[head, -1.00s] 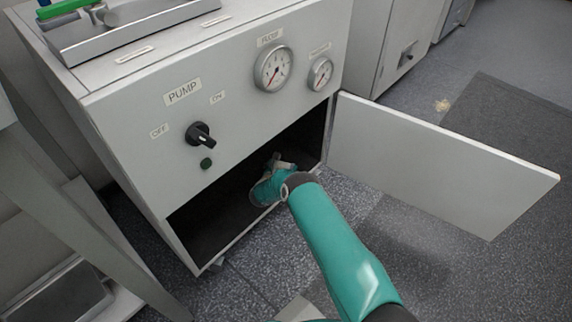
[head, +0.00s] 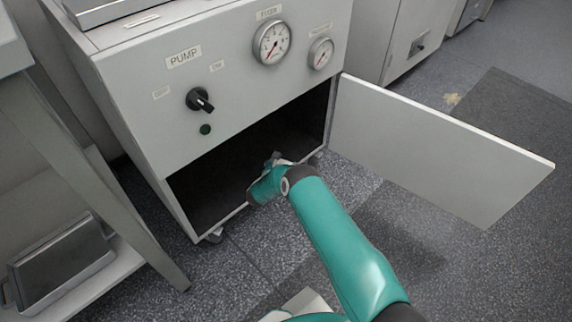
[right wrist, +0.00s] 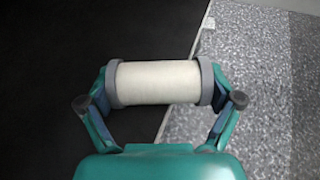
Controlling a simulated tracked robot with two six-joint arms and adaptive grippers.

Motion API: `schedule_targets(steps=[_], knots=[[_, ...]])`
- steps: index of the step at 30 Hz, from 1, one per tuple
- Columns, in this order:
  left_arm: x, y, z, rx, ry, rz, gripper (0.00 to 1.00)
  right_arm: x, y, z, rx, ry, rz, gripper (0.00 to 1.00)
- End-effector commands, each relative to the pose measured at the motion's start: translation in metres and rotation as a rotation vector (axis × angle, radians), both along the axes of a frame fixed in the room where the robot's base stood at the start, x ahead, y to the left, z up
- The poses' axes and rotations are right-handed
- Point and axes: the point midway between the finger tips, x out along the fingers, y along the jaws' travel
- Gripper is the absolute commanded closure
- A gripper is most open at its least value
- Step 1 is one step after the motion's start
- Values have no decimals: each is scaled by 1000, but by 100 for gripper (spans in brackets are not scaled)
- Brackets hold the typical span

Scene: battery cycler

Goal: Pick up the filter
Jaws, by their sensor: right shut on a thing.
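The filter (right wrist: 157,82) is a cream cylinder with grey end caps. In the right wrist view it lies crosswise between the fingers of my right gripper (right wrist: 159,99), which is shut on it by its two end caps. In the head view my right gripper (head: 272,163) is at the front opening of the pump cabinet (head: 240,75), and the filter is hidden behind my wrist there. My left gripper is not in view.
The cabinet's lower compartment (head: 212,185) is open and dark. Its white door (head: 430,145) stands swung open to the right. A grey table leg (head: 120,200) and a low shelf with a metal box (head: 60,262) are at the left. Speckled floor lies in front.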

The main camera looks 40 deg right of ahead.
Motion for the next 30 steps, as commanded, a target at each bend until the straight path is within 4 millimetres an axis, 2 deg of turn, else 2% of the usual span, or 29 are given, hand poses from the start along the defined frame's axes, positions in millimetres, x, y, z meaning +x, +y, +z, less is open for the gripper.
schedule_targets(steps=[8, 9, 11, 23, 30], knots=[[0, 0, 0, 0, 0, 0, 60, 0, 1, 0, 0, 0, 0, 44], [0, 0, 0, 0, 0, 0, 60, 0, 1, 0, 0, 0, 0, 8], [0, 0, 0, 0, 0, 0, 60, 0, 1, 0, 0, 0, 0, 0], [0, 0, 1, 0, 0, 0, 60, 0, 3, 1, 0, 0, 2, 0], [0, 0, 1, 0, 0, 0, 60, -9, 22, 9, 2, 1, 4, 0]])
